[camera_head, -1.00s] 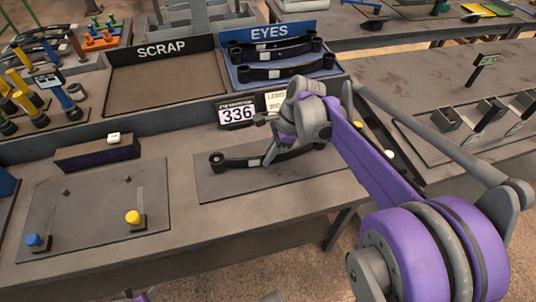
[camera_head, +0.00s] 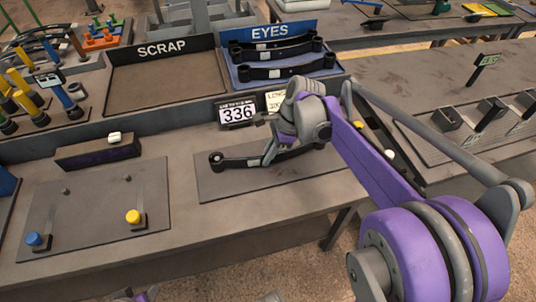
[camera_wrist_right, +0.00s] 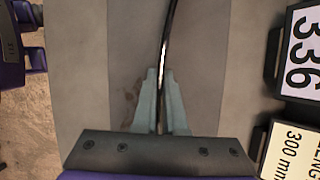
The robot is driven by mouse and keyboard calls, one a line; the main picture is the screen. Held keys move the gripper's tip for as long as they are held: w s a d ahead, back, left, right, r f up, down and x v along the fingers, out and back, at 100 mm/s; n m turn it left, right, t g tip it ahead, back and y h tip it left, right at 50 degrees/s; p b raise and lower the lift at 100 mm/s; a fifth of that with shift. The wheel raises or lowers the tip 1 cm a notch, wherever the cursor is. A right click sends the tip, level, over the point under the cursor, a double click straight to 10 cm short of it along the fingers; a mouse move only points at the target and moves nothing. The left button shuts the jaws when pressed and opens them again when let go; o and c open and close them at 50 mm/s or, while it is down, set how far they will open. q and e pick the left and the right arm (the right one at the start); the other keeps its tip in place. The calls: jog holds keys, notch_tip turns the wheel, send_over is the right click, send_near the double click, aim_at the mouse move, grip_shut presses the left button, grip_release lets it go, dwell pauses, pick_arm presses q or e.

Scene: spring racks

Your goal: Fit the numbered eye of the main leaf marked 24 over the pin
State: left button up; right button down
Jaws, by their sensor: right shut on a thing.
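A dark leaf (camera_head: 232,164) with a rolled eye at its left end lies over the grey mat (camera_head: 225,190) in the head view. My right gripper (camera_head: 268,158) comes down on it from above and is shut on its middle part. In the right wrist view, the fingers (camera_wrist_right: 160,75) stand on either side of the leaf's narrow edge (camera_wrist_right: 168,40). The leaf's right end is partly hidden behind my wrist. No number on it can be read. I cannot tell which upright is the pin. My left gripper does not show clearly.
A plate (camera_head: 95,225) at left carries a blue knob (camera_head: 34,239) and a yellow knob (camera_head: 133,216). Behind stand the SCRAP tray (camera_head: 165,85), the EYES tray (camera_head: 240,85) with more leaves, and a 336 display (camera_head: 237,114). The mat's front part is clear.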

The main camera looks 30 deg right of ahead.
jog(key=shift+a, duration=0.1)
jog(key=shift+c, duration=2.1)
grip_release()
jog(key=shift+r+p, duration=2.85)
jog(key=shift+r, duration=1.25)
